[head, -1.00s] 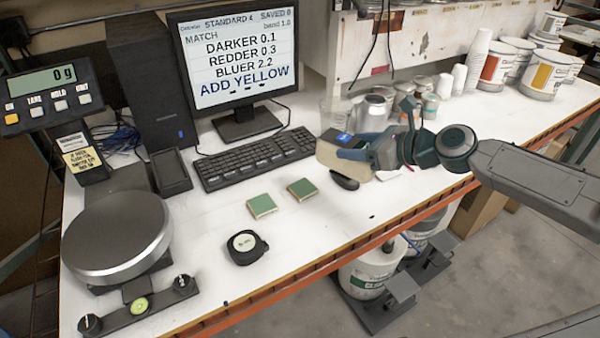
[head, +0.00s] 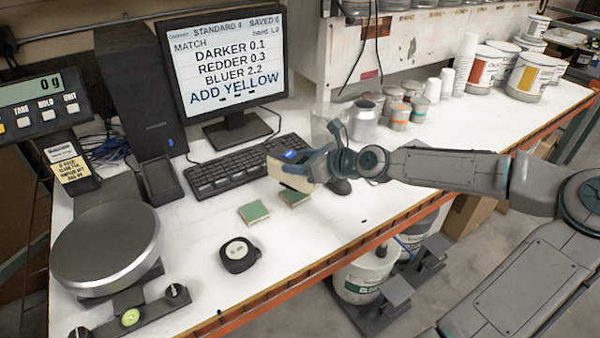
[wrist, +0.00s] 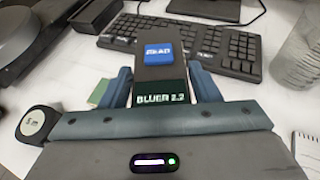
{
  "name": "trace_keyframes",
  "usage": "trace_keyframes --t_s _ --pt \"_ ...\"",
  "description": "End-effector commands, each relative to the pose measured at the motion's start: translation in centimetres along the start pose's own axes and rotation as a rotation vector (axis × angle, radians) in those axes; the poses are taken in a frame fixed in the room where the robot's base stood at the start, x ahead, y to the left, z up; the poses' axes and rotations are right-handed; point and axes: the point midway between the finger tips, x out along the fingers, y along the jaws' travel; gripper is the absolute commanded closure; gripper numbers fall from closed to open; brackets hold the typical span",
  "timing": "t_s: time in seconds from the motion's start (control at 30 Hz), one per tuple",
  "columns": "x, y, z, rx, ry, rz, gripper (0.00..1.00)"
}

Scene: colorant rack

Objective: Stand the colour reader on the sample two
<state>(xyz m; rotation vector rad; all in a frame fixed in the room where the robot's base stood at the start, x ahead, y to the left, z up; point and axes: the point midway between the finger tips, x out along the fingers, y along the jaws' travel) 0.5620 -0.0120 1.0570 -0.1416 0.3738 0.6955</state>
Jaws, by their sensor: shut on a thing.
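The colour reader (head: 284,170), a pale beige block with a dark end and a blue button, is held in my gripper (head: 314,165). In the wrist view the reader (wrist: 161,70) sits between the two blue fingers, with a blue READ button and a display saying BLUER 2.2. Two green square samples lie on the white table: one at left (head: 253,211) and one at right (head: 293,197). The reader appears just above and behind the right one, partly covering it; the exact gap is unclear. I cannot read which is sample two. Part of one sample (wrist: 98,92) shows beside the left finger.
A round black puck-like object (head: 239,254) lies in front of the samples. A scale (head: 108,245) stands at left. Cans and cups (head: 398,116) stand at the back right.

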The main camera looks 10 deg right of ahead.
Motion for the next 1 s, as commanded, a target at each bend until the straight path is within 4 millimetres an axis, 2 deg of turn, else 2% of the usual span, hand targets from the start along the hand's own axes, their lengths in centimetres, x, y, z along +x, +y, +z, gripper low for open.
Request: trace_keyframes --t_s 0.23,0.67,0.7,0.77,0.8,1.0 --pt "1.2 0.1 -2.8 0.001 -0.001 0.002 0.94" --pt "1.4 0.1 -3.4 0.001 -0.002 0.001 0.94" --pt "1.4 0.1 -3.6 0.003 0.001 0.002 0.41" --pt "1.4 0.1 -3.6 0.002 0.001 0.002 0.24" --pt "1.4 0.1 -3.6 0.002 0.001 0.002 0.22" --pt "1.4 0.1 -3.6 0.001 0.001 0.002 0.22"
